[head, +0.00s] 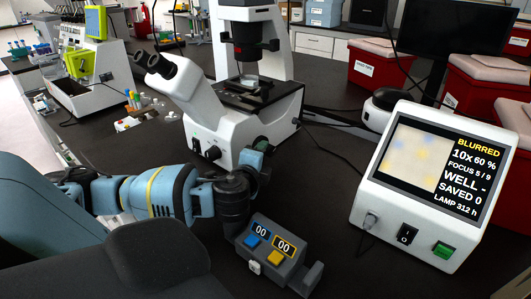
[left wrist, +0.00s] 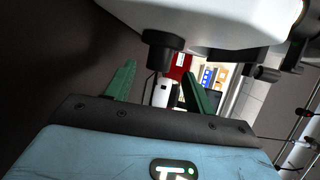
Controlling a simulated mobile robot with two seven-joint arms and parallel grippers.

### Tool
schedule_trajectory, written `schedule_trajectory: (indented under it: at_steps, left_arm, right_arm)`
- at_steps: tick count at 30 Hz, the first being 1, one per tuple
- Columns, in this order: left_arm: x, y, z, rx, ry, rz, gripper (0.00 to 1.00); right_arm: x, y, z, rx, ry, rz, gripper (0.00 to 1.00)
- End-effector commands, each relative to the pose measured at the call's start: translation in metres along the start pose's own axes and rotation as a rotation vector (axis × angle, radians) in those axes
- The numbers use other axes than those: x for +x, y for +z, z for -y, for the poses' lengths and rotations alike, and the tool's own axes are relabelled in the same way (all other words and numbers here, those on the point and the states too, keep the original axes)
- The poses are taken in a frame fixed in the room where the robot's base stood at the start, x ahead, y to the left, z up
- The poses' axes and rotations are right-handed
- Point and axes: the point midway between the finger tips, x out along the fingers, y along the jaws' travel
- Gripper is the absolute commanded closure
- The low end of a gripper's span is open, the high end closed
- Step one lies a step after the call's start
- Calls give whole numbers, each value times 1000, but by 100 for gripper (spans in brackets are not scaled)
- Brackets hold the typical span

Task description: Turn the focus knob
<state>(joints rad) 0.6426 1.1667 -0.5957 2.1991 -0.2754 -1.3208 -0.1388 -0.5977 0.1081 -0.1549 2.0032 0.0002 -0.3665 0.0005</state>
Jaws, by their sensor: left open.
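The white microscope (head: 225,115) stands on the dark bench, and its white body (left wrist: 215,18) fills the top of the left wrist view. A black knob (left wrist: 163,42) juts from under that body, between the lines of my green fingers and just past them. My left gripper (left wrist: 160,85) is open with nothing clearly held; contact with the knob cannot be told. In the head view my left gripper (head: 261,144) is at the microscope's lower right side, hiding what is behind it. The monitor box (head: 437,184) reads BLURRED, 10x 60%, FOCUS 5/9. My right gripper is not in view.
A grey control box (head: 276,254) with blue and yellow buttons sits in front of my left arm. Red bins (head: 380,68) and a dark monitor (head: 455,30) stand behind. Bench between microscope and monitor box is mostly clear, crossed by cables.

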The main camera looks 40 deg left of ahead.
Motion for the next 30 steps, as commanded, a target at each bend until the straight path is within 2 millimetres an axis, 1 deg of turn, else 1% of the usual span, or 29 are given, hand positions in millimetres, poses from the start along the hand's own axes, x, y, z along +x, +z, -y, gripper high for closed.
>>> schedule_trajectory:
  at_steps: [1, 3, 9, 13, 20, 21, 30]
  left_arm:
    - [8, 0, 0, -1, 0, 2, 46]
    - [18, 0, 0, -2, 1, 2, 46]
    - [37, 0, 0, -1, 1, 1, 46]
    - [42, 0, 0, -1, 1, 0, 46]
    - [43, 0, 0, 0, 1, -1, 46]
    - [43, 0, 0, 0, 1, -1, 47]
    - [43, 0, 0, 0, 1, -1, 87]
  right_arm:
    - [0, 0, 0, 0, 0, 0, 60]
    - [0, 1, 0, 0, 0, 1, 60]
    - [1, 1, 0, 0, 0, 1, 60]
    - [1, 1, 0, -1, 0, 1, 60]
    - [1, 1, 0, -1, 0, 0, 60]
    - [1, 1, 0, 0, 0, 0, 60]
    - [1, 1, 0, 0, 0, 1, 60]
